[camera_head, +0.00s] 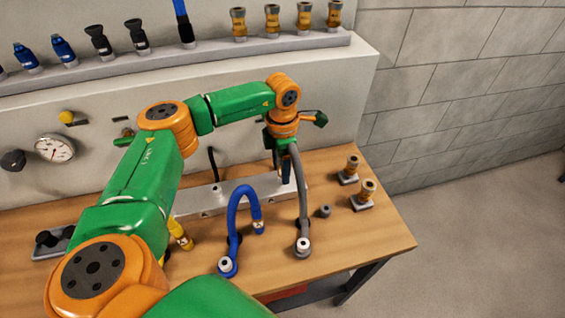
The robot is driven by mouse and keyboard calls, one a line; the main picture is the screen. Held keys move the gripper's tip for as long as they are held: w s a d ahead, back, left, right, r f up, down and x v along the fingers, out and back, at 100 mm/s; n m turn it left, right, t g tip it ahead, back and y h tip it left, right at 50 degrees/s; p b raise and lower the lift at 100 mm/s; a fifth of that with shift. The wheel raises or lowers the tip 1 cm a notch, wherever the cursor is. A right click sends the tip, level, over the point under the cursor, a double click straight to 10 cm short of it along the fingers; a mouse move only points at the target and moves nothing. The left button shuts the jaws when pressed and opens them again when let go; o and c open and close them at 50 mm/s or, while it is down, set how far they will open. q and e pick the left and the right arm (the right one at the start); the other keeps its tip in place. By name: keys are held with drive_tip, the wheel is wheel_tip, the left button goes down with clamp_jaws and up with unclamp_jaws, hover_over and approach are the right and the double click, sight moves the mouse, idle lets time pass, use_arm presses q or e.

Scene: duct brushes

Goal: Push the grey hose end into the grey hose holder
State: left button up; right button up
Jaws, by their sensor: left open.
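The grey hose (303,195) rises from a fitting (303,246) near the table's front edge and curves up to my left gripper (284,150). Its upper end is at the gripper and hidden there. My left gripper is open, just above the right end of a low metal rail (235,190). I cannot tell whether the hose end touches the rail or sits in a holder, and no grey holder can be made out clearly. A small grey round piece (325,211) stands on the table right of the hose. My right gripper is not in view.
A blue hose (242,195) arches left of the grey one. A yellow fitting (180,234) is beside my arm. Two brass fittings (363,190) stand at the right of the wooden table (385,235). A shelf behind holds several fittings. A gauge (54,148) is on the left panel.

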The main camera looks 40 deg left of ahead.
use_arm(q)
clamp_jaws()
idle(0.3)
drive_tip(key=shift+r, duration=0.2)
idle(1.2)
drive_tip(key=shift+r+p, duration=2.6)
drive_tip(key=shift+r, duration=0.25)
